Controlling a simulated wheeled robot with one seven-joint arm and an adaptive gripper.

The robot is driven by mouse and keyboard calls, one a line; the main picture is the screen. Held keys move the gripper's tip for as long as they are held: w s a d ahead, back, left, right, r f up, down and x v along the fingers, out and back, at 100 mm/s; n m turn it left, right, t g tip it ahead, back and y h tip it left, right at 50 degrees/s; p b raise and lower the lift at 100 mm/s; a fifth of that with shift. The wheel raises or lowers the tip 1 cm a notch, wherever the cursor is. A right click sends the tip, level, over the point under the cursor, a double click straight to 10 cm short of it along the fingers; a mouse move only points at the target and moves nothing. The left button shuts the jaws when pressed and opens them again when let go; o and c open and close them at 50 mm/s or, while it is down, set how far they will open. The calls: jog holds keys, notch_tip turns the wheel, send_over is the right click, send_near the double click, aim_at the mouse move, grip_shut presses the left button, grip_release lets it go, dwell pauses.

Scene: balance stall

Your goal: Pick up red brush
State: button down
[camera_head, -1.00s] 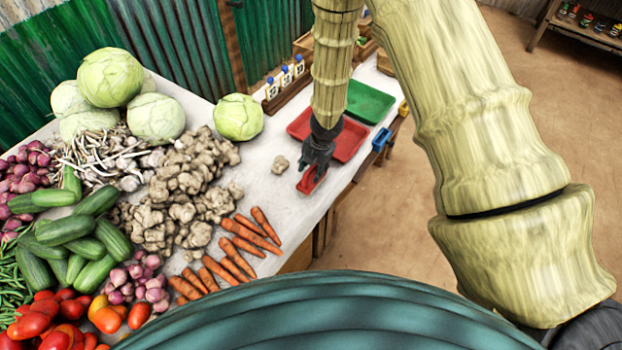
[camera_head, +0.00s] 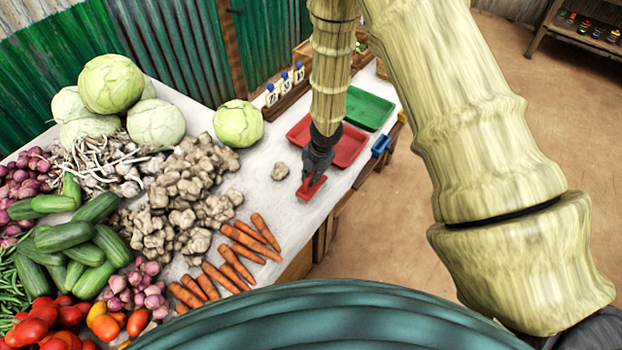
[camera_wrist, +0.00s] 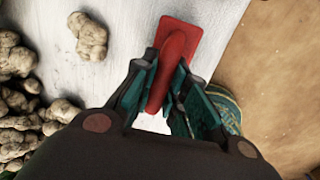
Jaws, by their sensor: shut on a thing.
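The red brush (camera_head: 311,188) is at my gripper, over the white tabletop near its right edge, in the head view. In the wrist view the red brush (camera_wrist: 178,45) shows a flat red block with a rounded handle running down between the fingers. My gripper (camera_head: 316,168) points down and is shut on the handle; its dark fingers (camera_wrist: 165,88) stand on both sides of it in the wrist view. I cannot tell whether the brush touches the table.
A red tray (camera_head: 350,150) and a green tray (camera_head: 368,108) lie just behind my gripper. A lone ginger piece (camera_head: 280,171) sits to the left. Carrots (camera_head: 250,240), a ginger heap (camera_head: 185,195) and a cabbage (camera_head: 238,120) fill the table further left. The floor is right of the edge.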

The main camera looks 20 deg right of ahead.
aim_at(312, 191)
jog(key=shift+r+p, duration=0.6)
jog(key=shift+r, duration=1.05)
jog(key=s+b, duration=0.1)
jog(key=b, duration=0.1)
jog(key=s+b, duration=0.1)
jog(key=b, duration=0.1)
jog(key=shift+s+a, duration=0.3)
jog(key=shift+a, duration=0.05)
jog(key=s+a+b, duration=0.2)
jog(key=s+b, duration=0.1)
jog(key=s, duration=0.3)
jog(key=s+a+r+b, duration=0.1)
jog(key=s+b, duration=0.3)
jog(key=s, duration=0.2)
jog(key=shift+s+a+r, duration=0.3)
jog(key=shift+s+a, duration=0.05)
jog(key=shift+s, duration=0.05)
jog(key=c, duration=2)
grip_release()
grip_shut()
jog(key=shift+w, duration=0.1)
